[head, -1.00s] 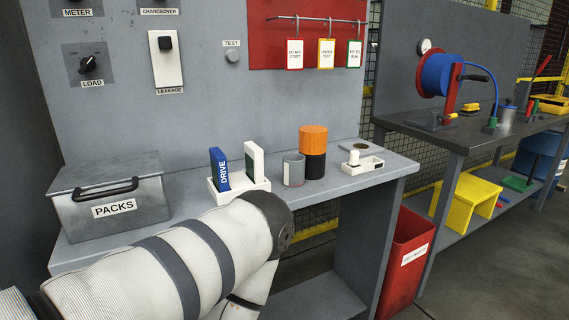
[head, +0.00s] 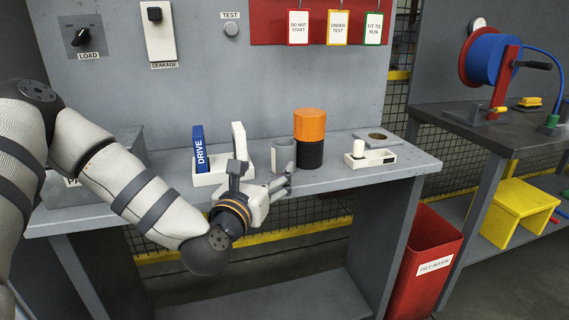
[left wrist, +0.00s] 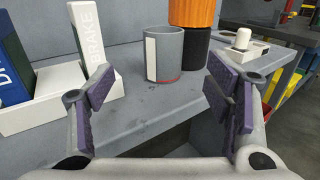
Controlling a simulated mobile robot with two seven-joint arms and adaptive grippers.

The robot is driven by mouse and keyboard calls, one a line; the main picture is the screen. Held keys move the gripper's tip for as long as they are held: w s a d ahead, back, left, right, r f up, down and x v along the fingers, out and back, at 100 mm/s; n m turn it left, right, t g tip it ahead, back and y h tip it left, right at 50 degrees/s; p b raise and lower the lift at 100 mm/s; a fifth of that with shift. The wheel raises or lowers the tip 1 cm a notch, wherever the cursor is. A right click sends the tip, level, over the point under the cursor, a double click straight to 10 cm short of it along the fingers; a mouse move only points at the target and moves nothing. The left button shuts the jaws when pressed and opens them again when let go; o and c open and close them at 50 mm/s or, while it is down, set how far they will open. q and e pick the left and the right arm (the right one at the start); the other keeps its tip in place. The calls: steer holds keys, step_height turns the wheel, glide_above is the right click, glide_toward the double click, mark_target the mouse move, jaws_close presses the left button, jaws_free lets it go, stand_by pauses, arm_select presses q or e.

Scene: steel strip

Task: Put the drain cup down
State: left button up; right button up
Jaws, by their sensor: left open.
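The drain cup is most likely the grey cup (head: 284,155), which stands upright on the grey bench shelf (head: 350,178). It also shows in the left wrist view (left wrist: 166,56), with a pale stripe and a red line near its base. My left gripper (head: 272,180) is at the shelf's front edge, just in front of the cup. In the left wrist view its two purple-padded fingers (left wrist: 160,95) are spread wide, and the cup stands beyond and between them, apart from both. The gripper is empty. My right gripper is in neither view.
Left of the cup is a white holder (head: 215,178) with blue DRIVE and white BRAKE packs. Close at its right stands an orange and black cylinder (head: 310,138). Farther right are a white tray (head: 370,157) and a round recess plate (head: 377,136). A red bin (head: 425,255) stands below.

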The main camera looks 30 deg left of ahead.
mark_target(280, 156)
arm_select(q)
steer(key=x, duration=1)
steer(key=shift+w+d+f, duration=0.25)
steer(key=c, duration=1.4)
steer(key=shift+r, duration=0.15)
